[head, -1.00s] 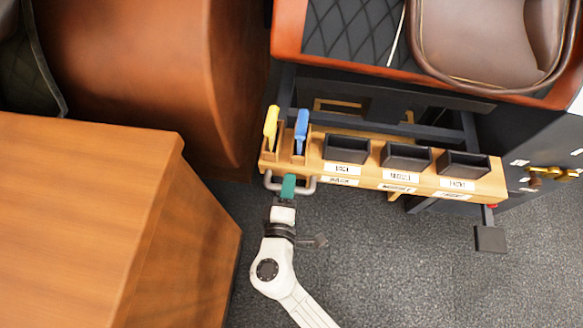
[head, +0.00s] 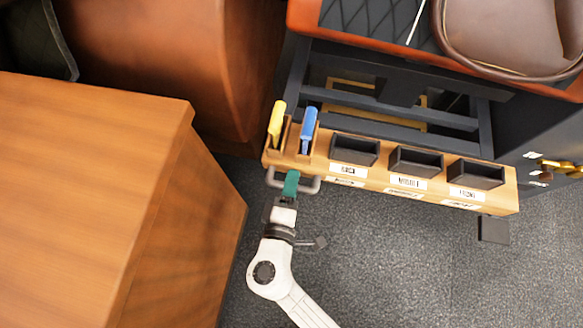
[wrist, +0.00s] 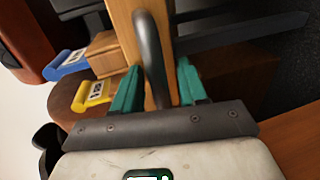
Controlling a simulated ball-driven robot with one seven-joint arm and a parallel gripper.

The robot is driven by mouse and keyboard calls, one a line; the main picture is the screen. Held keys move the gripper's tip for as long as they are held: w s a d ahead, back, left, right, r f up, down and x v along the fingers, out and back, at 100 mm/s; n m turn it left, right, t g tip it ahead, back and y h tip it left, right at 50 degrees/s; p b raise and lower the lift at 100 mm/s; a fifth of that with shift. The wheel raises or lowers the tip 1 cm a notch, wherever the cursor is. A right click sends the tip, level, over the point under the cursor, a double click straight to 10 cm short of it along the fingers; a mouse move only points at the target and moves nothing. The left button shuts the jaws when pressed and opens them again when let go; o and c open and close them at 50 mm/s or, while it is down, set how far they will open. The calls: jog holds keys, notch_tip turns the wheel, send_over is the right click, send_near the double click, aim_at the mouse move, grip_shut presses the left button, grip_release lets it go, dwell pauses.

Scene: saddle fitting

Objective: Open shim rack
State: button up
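The shim rack (head: 400,186) is a long wooden unit with a grey bar handle (head: 312,185) on its left front. It stands out in front of the dark frame under the seat bench. My gripper (head: 291,184) has teal fingers and is at the handle. In the wrist view the handle bar (wrist: 149,50) runs between the two fingers (wrist: 158,85), one on each side. The gripper looks shut on the handle, though a thin gap shows beside the bar. A yellow shim (head: 276,122) and a blue shim (head: 308,128) stand upright in slots at the rack's left end.
Three black open bins (head: 414,161) with labels sit along the rack. A wooden block or desk (head: 90,190) stands close on the left. A dark cabinet with brass fittings (head: 558,168) is at the right. Grey carpet (head: 400,270) in front is clear.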

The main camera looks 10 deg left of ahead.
jog(key=p+v, duration=0.2)
jog(key=v, duration=0.8)
jog(key=shift+s, duration=0.4)
